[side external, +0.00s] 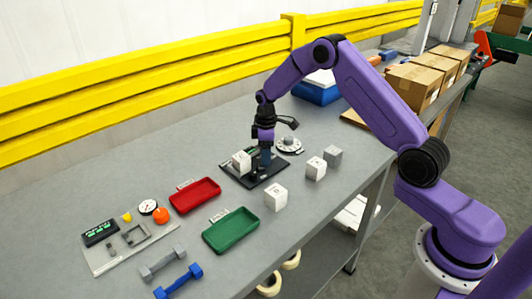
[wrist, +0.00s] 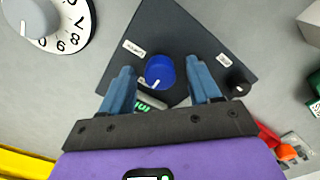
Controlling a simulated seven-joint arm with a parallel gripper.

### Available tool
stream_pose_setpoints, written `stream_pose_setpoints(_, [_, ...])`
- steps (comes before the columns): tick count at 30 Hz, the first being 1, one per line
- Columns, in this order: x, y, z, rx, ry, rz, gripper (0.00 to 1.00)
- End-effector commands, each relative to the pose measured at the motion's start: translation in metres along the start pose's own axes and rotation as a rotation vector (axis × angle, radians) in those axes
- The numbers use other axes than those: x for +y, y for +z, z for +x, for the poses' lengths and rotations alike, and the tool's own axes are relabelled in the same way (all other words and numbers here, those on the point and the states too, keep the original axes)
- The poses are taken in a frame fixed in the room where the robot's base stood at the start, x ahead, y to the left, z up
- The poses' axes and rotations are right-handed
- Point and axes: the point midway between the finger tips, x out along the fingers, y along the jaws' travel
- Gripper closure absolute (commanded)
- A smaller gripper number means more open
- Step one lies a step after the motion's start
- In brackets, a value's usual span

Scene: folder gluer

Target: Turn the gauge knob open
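A blue round knob (wrist: 160,70) with a white pointer line sits on a dark panel (wrist: 175,30) in the wrist view. Small white labels are on the panel, too small to read surely; I cannot tell which one says gauge. A smaller black knob (wrist: 238,88) sits near the panel's right corner. My gripper (wrist: 161,75) is open, its blue fingers on either side of the blue knob, with gaps visible. In the side external view my gripper (side external: 265,160) points down over the dark panel (side external: 240,180) and hides the knob.
A white numbered dial (wrist: 75,30) lies beside the panel; it also shows in the side external view (side external: 289,145). White cubes (side external: 276,196), a red tray (side external: 195,196) and a green tray (side external: 231,231) stand nearby. A small green display (wrist: 148,104) is partly hidden below the knob.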

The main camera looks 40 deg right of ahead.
Motion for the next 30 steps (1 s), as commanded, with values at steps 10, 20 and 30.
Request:
stream_pose_setpoints(10, [0.000,0.000,-0.004,0.002,0.001,0.002,0.39])
stream_pose_setpoints(20, [0.001,-0.001,-0.059,0.005,0.005,0.002,0.39])
stream_pose_setpoints(30, [0.001,-0.001,-0.130,0.005,0.005,0.001,0.39])
